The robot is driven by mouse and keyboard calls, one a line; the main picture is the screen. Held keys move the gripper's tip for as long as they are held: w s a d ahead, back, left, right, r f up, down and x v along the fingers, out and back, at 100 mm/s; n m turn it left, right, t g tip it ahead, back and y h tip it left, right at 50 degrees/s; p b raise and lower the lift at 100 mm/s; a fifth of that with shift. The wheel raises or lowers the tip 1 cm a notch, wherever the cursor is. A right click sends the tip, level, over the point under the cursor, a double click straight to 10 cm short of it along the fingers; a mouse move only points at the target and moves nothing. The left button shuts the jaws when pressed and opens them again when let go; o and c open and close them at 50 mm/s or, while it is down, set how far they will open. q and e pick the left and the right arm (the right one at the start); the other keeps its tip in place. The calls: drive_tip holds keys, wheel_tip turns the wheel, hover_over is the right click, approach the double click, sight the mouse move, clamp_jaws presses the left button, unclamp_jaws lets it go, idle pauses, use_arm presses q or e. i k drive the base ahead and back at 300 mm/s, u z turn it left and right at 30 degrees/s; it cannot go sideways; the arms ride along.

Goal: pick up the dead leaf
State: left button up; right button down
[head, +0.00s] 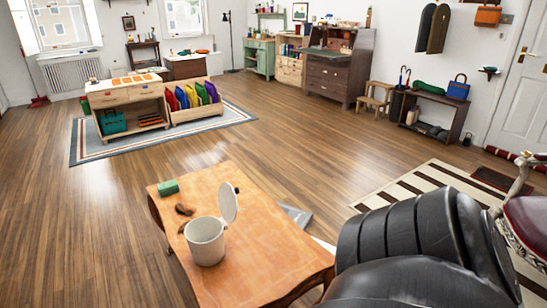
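A small, dark brown, curled thing (184,209), which looks like the dead leaf, lies on the orange-brown wooden table (255,260). A second small brown bit (182,227) lies just in front of it, partly behind the pot; I cannot tell if it is part of the same leaf. A white pot (206,242) stands upright to the right of and in front of the leaf, with its round lid (229,203) raised. Neither of my grippers shows in the head view.
A green block (168,187) lies near the table's far left corner, behind the leaf. A flat grey thing (296,215) shows beyond the table's right edge. A striped rug (440,185) lies to the right. Wooden floor (270,150) is clear beyond the table.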

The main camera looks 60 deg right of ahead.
sight(182, 228)
drive_tip(key=u, duration=2.4)
drive_tip(key=k, duration=2.45)
drive_tip(key=z, duration=2.85)
drive_tip(key=k, duration=0.45)
drive_tip(key=u, duration=0.5)
drive_tip(key=i, duration=0.5)
drive_tip(key=u, duration=0.1)
